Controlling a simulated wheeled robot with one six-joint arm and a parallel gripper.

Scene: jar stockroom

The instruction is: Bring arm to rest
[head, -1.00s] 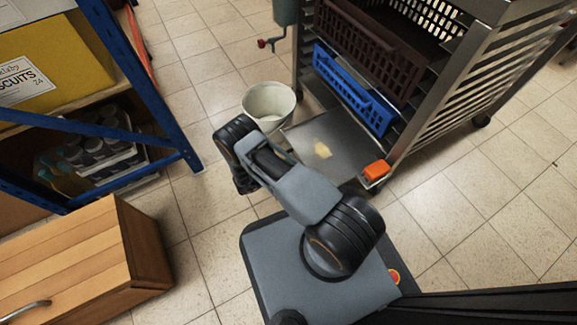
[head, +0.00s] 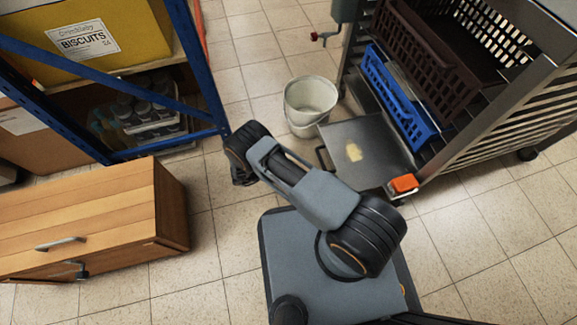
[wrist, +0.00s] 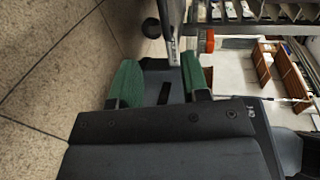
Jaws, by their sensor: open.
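My gripper (wrist: 160,85) shows in the wrist view with its two green-padded fingers spread apart. No object shows between the fingers. In the head view my grey and black arm reaches up and left from my base, folded low over the floor. The gripper itself is mostly hidden behind the arm's far joint in the head view.
A metal rack (head: 482,108) with a blue crate (head: 397,98) and a pulled-out tray (head: 372,172) stands right. A white bucket (head: 310,103) stands ahead. A blue-framed shelf (head: 205,75) and a wooden cabinet (head: 90,210) stand left. Tiled floor is free at lower right.

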